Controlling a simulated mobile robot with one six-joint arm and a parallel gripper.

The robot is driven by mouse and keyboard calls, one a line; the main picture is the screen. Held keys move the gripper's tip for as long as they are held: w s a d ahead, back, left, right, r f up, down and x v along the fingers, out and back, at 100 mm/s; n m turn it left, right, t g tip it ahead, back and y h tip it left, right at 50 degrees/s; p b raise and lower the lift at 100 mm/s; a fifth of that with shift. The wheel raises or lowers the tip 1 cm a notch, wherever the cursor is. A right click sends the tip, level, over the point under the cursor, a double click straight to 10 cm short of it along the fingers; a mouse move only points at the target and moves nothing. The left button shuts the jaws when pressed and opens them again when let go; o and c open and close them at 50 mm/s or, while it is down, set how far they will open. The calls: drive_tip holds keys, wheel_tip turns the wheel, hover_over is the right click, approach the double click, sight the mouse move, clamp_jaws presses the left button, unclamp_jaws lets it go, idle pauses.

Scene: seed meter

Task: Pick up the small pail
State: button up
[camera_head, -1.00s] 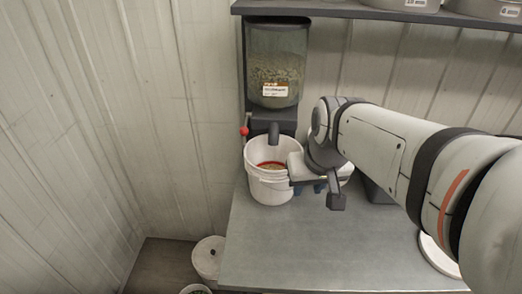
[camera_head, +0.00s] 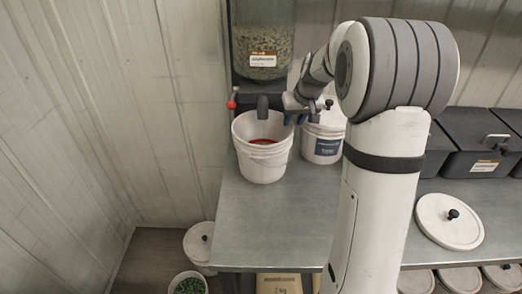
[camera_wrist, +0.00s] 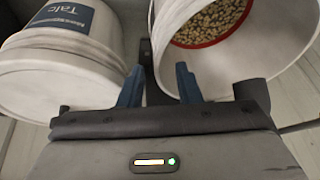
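A small white pail (camera_head: 262,163) stands upright on the grey bench under the dispenser spout. Its mouth shows a red ring, and the wrist view shows pale seeds inside the pail (camera_wrist: 290,62). My gripper (camera_head: 296,117) is at the pail's right rim. In the wrist view my gripper (camera_wrist: 160,85) has its two blue fingers apart, with the pail's near rim and wall at the gap and the right finger overlapping the pail. I cannot tell whether either finger touches it.
A white pail labelled Talc (camera_head: 326,148) stands close on the right, beside the left finger in the wrist view. The seed dispenser (camera_head: 263,45) with a red-knobbed lever is above the pail. Dark bins (camera_head: 480,143) and a round lid (camera_head: 449,220) lie further right. The bench front is clear.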

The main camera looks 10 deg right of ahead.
sight(290, 126)
drive_tip(key=p+x, duration=0.1)
drive_tip(key=x, duration=0.4)
drive_tip(key=shift+w, duration=0.1)
drive_tip(key=shift+c, duration=0.3)
clamp_jaws()
drive_tip(key=shift+r, duration=0.1)
idle(0.9)
